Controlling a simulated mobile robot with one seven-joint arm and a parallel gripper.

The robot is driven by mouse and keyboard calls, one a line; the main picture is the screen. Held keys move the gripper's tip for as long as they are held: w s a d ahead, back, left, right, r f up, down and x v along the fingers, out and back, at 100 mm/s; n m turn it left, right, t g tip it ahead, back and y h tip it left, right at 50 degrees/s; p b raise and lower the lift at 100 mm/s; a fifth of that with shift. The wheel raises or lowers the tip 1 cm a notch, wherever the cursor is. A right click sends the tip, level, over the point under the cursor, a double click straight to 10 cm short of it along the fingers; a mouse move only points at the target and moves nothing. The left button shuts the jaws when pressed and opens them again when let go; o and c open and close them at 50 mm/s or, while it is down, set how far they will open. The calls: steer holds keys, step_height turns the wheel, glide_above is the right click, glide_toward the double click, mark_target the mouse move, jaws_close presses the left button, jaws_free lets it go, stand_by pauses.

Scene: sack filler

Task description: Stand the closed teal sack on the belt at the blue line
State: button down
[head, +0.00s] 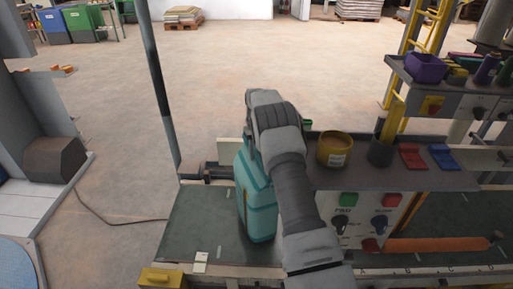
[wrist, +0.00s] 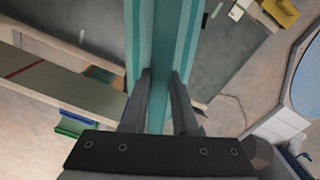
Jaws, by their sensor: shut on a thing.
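The teal sack (head: 258,205) is upright over the dark green belt (head: 195,222) in the head view. My arm hides part of its right side and top. In the wrist view my gripper (wrist: 162,75) is shut on the sack (wrist: 146,35), with a finger on each side of its teal body. I cannot tell whether the sack's base touches the belt or hangs just above it. Short pale marks show on the belt, but I cannot make out a blue line.
A control panel (head: 358,216) with coloured knobs and an orange roller (head: 437,244) stand right of the sack. A tan tub (head: 335,149) sits on the ledge behind. A dark post (head: 158,90) rises at the back left. A yellow block (head: 161,277) is at the front edge. The belt left of the sack is clear.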

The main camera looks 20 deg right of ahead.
steer(key=shift+r, duration=0.25)
steer(key=shift+f, duration=0.15)
steer(key=c, duration=1.1)
jaws_free()
steer(key=shift+f, duration=0.15)
steer(key=o, duration=0.4)
